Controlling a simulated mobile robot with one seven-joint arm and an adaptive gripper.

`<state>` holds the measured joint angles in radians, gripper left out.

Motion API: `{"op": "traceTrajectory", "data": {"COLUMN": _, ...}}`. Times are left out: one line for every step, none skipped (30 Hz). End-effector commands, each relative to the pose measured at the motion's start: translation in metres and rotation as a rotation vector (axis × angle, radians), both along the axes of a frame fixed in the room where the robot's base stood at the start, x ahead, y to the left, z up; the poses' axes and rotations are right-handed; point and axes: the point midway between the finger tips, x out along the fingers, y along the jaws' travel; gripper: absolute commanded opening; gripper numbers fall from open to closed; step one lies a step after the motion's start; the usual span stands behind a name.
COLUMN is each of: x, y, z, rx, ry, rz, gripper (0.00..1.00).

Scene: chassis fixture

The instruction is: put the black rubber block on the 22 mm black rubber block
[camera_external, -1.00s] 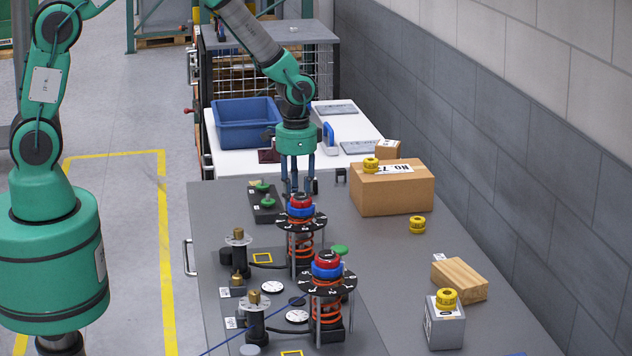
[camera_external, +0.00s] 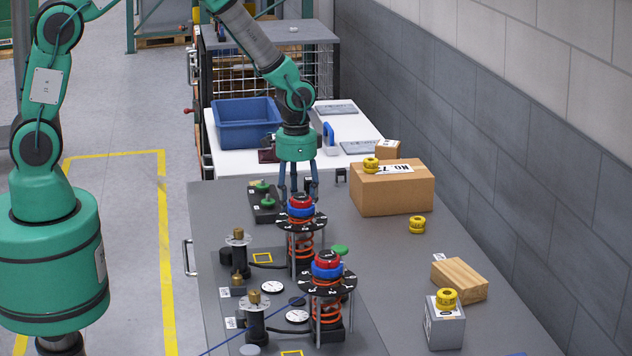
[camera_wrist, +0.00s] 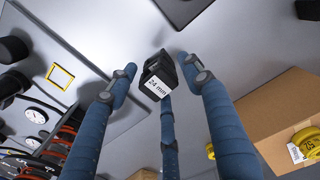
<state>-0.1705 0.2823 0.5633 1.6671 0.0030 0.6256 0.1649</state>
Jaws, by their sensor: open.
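A black block with a white "24 mm" label (camera_wrist: 157,80) shows between my fingers in the wrist view, below the fingertips' spread. I cannot tell whether any finger touches it. My gripper (camera_external: 298,190) has three blue fingers, open, pointing down over the far part of the grey bench; it also shows in the wrist view (camera_wrist: 155,68). Another dark block-like thing (camera_wrist: 183,8) is cut off at the top edge of the wrist view, with no readable label. No 22 mm label can be read. In the external view the fingers hide the labelled block.
Two spring stacks with red and blue tops (camera_external: 301,207) (camera_external: 327,265) stand close in front of my gripper. The bench's right middle is partly clear.

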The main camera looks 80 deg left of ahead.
Motion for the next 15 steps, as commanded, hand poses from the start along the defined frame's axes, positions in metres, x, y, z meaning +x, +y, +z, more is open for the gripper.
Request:
{"op": "traceTrajectory", "data": {"x": 0.000, "y": 0.000, "z": 0.001, "rx": 0.000, "ry": 0.000, "rz": 0.000, "gripper": 0.50}}
{"op": "traceTrajectory", "data": {"x": 0.000, "y": 0.000, "z": 0.002, "rx": 0.000, "ry": 0.000, "rz": 0.000, "gripper": 0.50}}
{"op": "traceTrajectory", "data": {"x": 0.000, "y": 0.000, "z": 0.004, "rx": 0.000, "ry": 0.000, "rz": 0.000, "gripper": 0.50}}
{"op": "traceTrajectory", "data": {"x": 0.000, "y": 0.000, "z": 0.005, "rx": 0.000, "ry": -0.001, "rz": 0.000, "gripper": 0.50}}
{"op": "traceTrajectory", "data": {"x": 0.000, "y": 0.000, "z": 0.007, "rx": 0.000, "ry": -0.001, "rz": 0.000, "gripper": 0.50}}
{"op": "traceTrajectory", "data": {"x": 0.000, "y": 0.000, "z": 0.009, "rx": 0.000, "ry": -0.001, "rz": 0.000, "gripper": 0.50}}
{"op": "traceTrajectory", "data": {"x": 0.000, "y": 0.000, "z": 0.012, "rx": 0.000, "ry": -0.001, "rz": 0.000, "gripper": 0.50}}
{"op": "traceTrajectory", "data": {"x": 0.001, "y": 0.000, "z": 0.015, "rx": 0.000, "ry": -0.002, "rz": 0.000, "gripper": 0.50}}
{"op": "traceTrajectory", "data": {"x": 0.001, "y": 0.000, "z": 0.019, "rx": 0.000, "ry": -0.002, "rz": 0.000, "gripper": 0.50}}
{"op": "traceTrajectory", "data": {"x": 0.001, "y": 0.000, "z": 0.023, "rx": 0.001, "ry": -0.003, "rz": 0.000, "gripper": 0.50}}
{"op": "traceTrajectory", "data": {"x": 0.001, "y": 0.000, "z": 0.027, "rx": 0.001, "ry": -0.003, "rz": 0.000, "gripper": 0.50}}
{"op": "traceTrajectory", "data": {"x": 0.001, "y": 0.000, "z": 0.032, "rx": 0.000, "ry": -0.003, "rz": 0.000, "gripper": 0.50}}
{"op": "traceTrajectory", "data": {"x": 0.001, "y": 0.000, "z": 0.037, "rx": 0.000, "ry": -0.002, "rz": 0.000, "gripper": 0.50}}
{"op": "traceTrajectory", "data": {"x": 0.001, "y": 0.000, "z": 0.042, "rx": 0.000, "ry": -0.003, "rz": 0.000, "gripper": 0.50}}
{"op": "traceTrajectory", "data": {"x": 0.001, "y": 0.000, "z": 0.048, "rx": 0.001, "ry": -0.004, "rz": 0.000, "gripper": 0.50}}
